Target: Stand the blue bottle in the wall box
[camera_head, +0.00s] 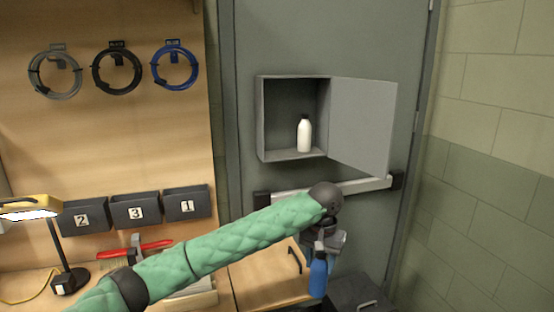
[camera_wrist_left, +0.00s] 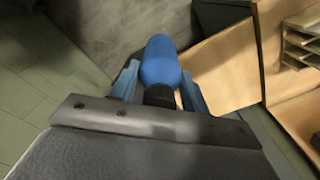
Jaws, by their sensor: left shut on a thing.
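The blue bottle (camera_head: 318,276) hangs upright below my left gripper (camera_head: 319,248), which is shut on it near its neck. In the left wrist view the blue bottle (camera_wrist_left: 161,62) lies between the two fingers of the left gripper (camera_wrist_left: 160,88), its dark neck toward the palm. The grey wall box (camera_head: 260,120) is on the door, its door panel (camera_head: 362,125) swung open to the right. A white bottle (camera_head: 304,134) with a dark cap stands inside, right of the middle. The held bottle is below the box, apart from it. My right gripper is out of view.
A push bar (camera_head: 370,187) crosses the door under the box. A wooden surface (camera_head: 262,280) and a dark case (camera_head: 360,294) are low near the bottle. The left part of the box floor is clear. Numbered bins (camera_head: 135,211) and a lamp (camera_head: 68,270) are at left.

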